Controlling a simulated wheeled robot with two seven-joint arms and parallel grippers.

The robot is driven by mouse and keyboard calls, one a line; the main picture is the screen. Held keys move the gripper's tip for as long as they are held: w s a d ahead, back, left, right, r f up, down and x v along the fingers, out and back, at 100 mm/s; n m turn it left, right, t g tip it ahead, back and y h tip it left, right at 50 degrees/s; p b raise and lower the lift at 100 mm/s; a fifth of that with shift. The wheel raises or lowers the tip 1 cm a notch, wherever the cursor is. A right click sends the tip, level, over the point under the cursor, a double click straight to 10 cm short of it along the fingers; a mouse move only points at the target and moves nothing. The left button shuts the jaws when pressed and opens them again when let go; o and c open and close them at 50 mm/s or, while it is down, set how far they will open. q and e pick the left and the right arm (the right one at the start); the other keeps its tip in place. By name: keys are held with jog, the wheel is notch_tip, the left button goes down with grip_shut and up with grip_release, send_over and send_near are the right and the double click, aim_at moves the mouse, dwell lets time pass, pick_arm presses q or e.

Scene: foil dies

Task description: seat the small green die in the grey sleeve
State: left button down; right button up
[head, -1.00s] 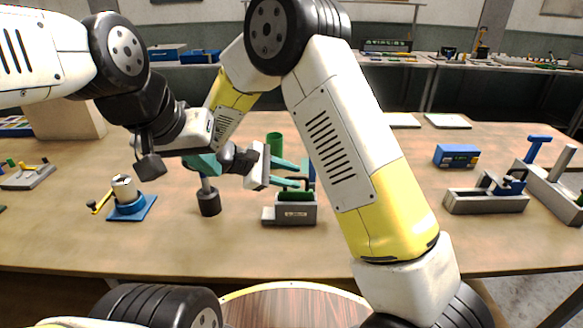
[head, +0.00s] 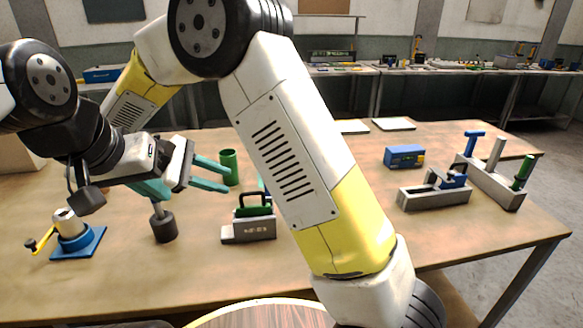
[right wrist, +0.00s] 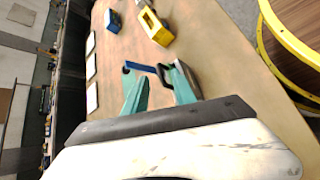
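The small green die (head: 255,211) has a dark loop handle and sits upright at the top of a labelled grey block (head: 250,231), which I take as the grey sleeve. How deep it sits is unclear. My right gripper (head: 214,176) is open and empty, left of the die and above it, apart from it. In the right wrist view its fingers (right wrist: 155,90) are spread, with a dark handle beyond them. My left gripper (head: 150,190) is further left, just above a grey rod on a dark round base (head: 163,228); its fingertips are partly hidden.
A green cup (head: 229,167) stands behind the die. A blue stand (head: 78,243) with a yellow lever is at left. At right are a blue box (head: 405,156), a grey block holding a blue piece (head: 435,196) and a rack with upright handles (head: 495,185). My right arm crosses the middle.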

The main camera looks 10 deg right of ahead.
jog(key=s+d+r+m+t+y, duration=0.1)
jog(key=s+d+r+m+y, duration=0.3)
jog(key=d, duration=0.6)
jog(key=s+d+r+m+t+y, duration=0.2)
jog(key=s+d+r+m+y, duration=0.2)
jog(key=s+d+m+y, duration=0.4)
jog(key=s+d+m, duration=0.1)
jog(key=s+d, duration=0.1)
jog(key=s, duration=0.1)
jog(key=shift+s+d+r, duration=0.2)
jog(key=shift+s+r, duration=0.1)
jog(key=shift+r, duration=0.05)
